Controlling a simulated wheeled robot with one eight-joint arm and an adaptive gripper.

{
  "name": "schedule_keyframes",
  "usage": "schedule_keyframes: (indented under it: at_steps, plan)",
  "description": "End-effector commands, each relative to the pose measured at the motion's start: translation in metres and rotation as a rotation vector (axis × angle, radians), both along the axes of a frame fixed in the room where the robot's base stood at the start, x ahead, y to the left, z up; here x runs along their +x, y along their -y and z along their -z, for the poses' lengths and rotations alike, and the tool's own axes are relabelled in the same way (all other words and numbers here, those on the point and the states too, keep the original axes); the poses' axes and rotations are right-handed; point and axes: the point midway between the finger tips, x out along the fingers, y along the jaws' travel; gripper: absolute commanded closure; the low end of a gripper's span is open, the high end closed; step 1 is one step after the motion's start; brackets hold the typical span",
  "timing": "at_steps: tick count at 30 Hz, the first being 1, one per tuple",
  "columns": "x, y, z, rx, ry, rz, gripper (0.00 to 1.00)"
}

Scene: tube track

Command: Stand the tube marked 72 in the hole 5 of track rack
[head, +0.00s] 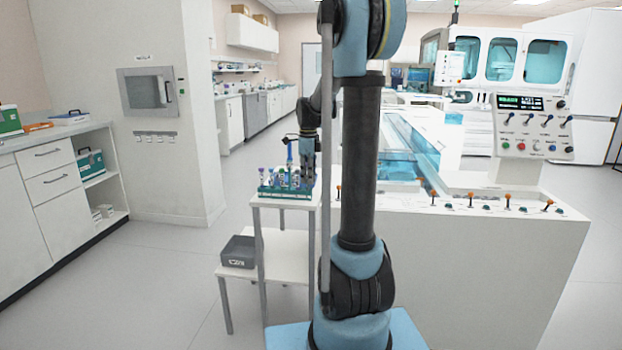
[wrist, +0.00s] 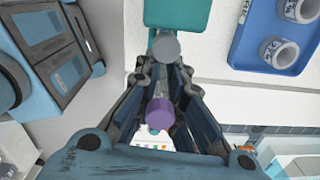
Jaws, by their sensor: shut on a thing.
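My gripper (wrist: 163,85) is shut on a tube with a purple cap (wrist: 160,113), which sits between the two dark fingers in the wrist view. Its marking cannot be read, so I cannot tell whether it is 72. A grey round cap or end (wrist: 165,46) shows just beyond the fingertips; I cannot tell what it belongs to. In the head view, a green rack (head: 284,194) with several tubes stands on a small white table, with my gripper's end of the arm close above and beside it. The hole numbers cannot be read, and my arm hides part of this area.
A dark grey bin (head: 238,252) is on the lower shelf or stool at left. A white machine bench (head: 450,240) with orange-topped levers stands at right. A blue tray (wrist: 243,50) with white rolls shows in the wrist view, beside a teal block (wrist: 178,13).

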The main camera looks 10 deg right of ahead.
Motion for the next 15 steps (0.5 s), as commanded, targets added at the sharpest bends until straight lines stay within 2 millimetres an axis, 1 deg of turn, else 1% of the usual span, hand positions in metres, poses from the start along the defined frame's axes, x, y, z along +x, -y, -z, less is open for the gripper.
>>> schedule_keyframes:
  at_steps: [15]
  plan:
    - [0.0003,-0.0001,0.0082,0.000,0.000,0.000,1.00]
